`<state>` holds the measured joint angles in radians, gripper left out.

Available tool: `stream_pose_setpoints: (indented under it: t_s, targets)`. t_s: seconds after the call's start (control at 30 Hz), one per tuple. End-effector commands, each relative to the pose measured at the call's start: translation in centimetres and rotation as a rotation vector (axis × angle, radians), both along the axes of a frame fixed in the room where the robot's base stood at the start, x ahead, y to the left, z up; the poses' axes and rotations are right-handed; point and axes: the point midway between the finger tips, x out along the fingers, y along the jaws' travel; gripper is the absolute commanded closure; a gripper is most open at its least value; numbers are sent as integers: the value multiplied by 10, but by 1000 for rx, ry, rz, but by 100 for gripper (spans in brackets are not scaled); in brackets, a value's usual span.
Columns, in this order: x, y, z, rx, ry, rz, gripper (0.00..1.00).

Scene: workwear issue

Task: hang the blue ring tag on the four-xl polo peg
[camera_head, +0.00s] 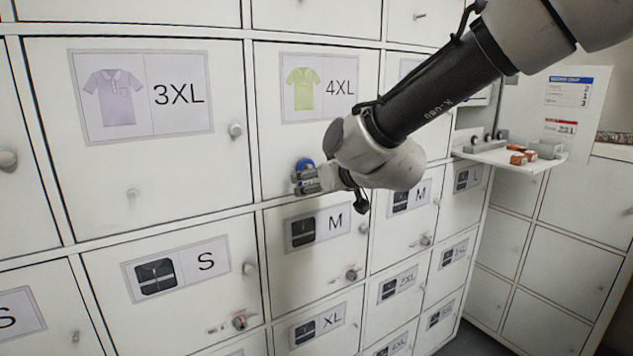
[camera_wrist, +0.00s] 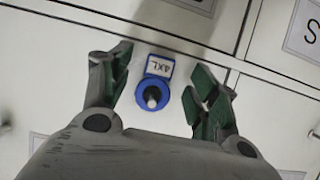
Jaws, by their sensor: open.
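The blue ring tag (camera_wrist: 165,107) carries a small white label reading 4XL. In the wrist view its ring sits around a metal peg (camera_wrist: 152,96) on a white door. In the head view the tag (camera_head: 304,163) shows as a blue patch on the lower part of the door with the green polo 4XL label (camera_head: 320,88). My gripper (camera_wrist: 157,74) is open, with one finger on each side of the tag and a gap to both. In the head view my gripper (camera_head: 308,178) is close to that door and hides the peg.
The 3XL door with a purple polo label (camera_head: 141,95) is to the left and has its own peg (camera_head: 132,195). A white shelf (camera_head: 490,156) with small items juts out at the right.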

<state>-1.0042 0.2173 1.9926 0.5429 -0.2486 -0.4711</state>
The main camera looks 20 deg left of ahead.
Motion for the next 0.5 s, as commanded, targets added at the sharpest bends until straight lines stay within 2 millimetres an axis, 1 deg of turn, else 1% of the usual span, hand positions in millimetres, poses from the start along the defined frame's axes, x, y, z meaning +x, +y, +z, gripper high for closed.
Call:
stream_pose_setpoints:
  t_s: [0.17, 0.27, 0.5]
  targets:
    - [-7, -9, 7, 2, -1, 0, 39]
    - [-19, -22, 15, 3, -1, 1, 39]
    - [-52, -62, 38, 5, -1, -1, 39]
